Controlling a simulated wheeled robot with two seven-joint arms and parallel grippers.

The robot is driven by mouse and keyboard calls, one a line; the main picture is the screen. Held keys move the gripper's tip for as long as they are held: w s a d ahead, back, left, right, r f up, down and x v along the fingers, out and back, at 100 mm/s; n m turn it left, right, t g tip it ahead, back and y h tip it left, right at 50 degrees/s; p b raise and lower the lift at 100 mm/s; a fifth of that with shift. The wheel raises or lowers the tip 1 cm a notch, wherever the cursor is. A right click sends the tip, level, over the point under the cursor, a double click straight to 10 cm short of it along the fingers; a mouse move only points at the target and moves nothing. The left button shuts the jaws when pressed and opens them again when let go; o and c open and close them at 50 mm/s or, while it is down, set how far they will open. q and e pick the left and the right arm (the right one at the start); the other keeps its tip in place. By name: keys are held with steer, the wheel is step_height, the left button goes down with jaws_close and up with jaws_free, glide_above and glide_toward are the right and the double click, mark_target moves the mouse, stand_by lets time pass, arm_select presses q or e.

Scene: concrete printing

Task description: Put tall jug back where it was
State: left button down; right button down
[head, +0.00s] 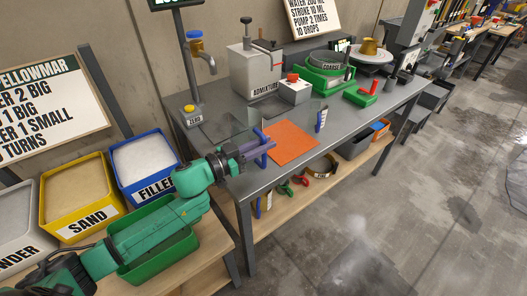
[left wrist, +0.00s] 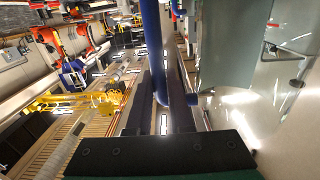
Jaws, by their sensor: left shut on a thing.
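The tall jug shows as a clear, hard-to-see body with a blue handle (head: 264,158) at the near edge of the grey bench. My left gripper (head: 258,148) is shut on this handle. In the left wrist view the blue handle (left wrist: 151,50) runs between the two dark fingers, and the clear wall with white marks (left wrist: 285,55) fills the right side. I cannot tell whether the jug's base touches the bench. My right gripper is not in view.
An orange mat (head: 291,144) lies right of the gripper on the grey bench (head: 240,182). A tap column (head: 190,75), admixture box (head: 250,72) and green-based device (head: 325,76) stand behind. Sand (head: 75,190) and filler (head: 147,160) bins are left, with an empty green bin (head: 180,250) below.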

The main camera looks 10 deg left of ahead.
arm_select(q)
steer(key=shift+f, duration=1.2)
steer(key=c, duration=0.8)
jaws_free()
steer(key=shift+s+r, duration=0.1)
steer(key=shift+r, duration=0.05)
steer(key=shift+b+v, duration=0.6)
steer(key=shift+v, duration=5.35)
